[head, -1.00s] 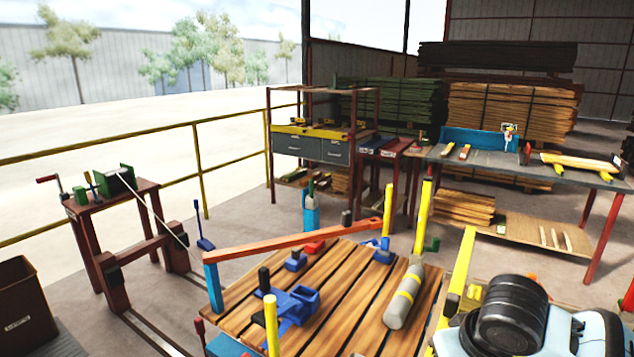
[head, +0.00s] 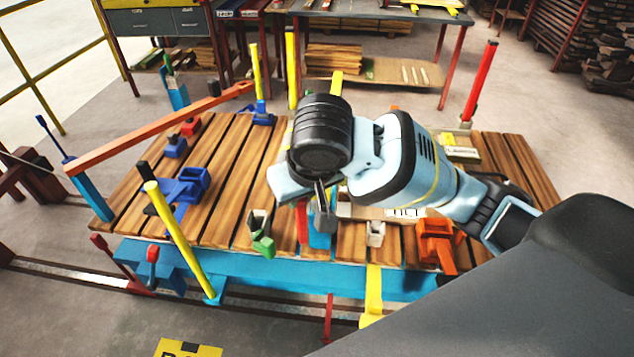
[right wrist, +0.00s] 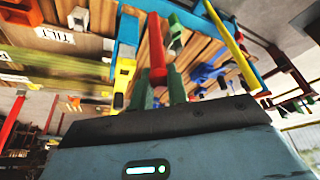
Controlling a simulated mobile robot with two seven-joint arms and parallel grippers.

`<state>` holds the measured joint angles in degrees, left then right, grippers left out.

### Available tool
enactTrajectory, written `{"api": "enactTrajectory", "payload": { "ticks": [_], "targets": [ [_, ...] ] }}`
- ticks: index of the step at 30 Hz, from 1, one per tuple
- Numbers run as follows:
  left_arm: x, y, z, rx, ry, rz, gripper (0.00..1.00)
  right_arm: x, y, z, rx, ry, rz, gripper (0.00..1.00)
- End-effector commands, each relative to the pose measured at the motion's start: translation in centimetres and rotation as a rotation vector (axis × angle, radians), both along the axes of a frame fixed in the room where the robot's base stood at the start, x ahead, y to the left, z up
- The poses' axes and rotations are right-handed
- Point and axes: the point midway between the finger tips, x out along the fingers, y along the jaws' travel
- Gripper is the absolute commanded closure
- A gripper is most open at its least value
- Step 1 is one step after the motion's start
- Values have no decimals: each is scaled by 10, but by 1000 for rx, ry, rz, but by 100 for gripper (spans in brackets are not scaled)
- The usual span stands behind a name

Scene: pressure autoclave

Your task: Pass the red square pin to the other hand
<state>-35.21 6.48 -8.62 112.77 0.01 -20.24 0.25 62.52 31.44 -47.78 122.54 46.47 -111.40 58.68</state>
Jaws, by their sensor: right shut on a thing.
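My right gripper (head: 320,208) is above the front part of the slatted wooden table, with its dark wrist toward the head camera. In the right wrist view, its two green fingers (right wrist: 158,88) are shut on the red square pin (right wrist: 157,52), which sticks out beyond the fingertips. In the head view, a narrow red piece (head: 302,224) that seems to be the pin shows just left of the fingers. The rest is hidden behind the hand. My left gripper is in neither current view.
The table (head: 228,140) carries a blue clamp (head: 185,188), a green clamp (head: 263,244) and an orange clamp (head: 436,243). An orange bar (head: 160,128) spans its left side. A yellow post (head: 180,240) rises at the front left, and a red post (head: 478,85) at the back right.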

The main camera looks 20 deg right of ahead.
Motion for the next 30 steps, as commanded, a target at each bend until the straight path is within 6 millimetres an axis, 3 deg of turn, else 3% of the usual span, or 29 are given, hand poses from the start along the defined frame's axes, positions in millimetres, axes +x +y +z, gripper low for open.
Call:
{"api": "enactTrajectory", "payload": {
  "ticks": [9, 15, 21, 30],
  "targets": [
    [0, 3, 0, 8, 0, -8, 64, -23, 73, 30, -2, -7, 84, 100],
    [-1, 4, -1, 10, 0, -10, 64, -35, 106, 42, -1, -3, 118, 100],
    [-1, 3, -1, 10, 0, -10, 64, -40, 120, 47, -1, -2, 131, 100],
    [0, 1, 0, 1, 0, -1, 58, -40, 121, 47, -1, -1, 133, 100]
  ]
}}
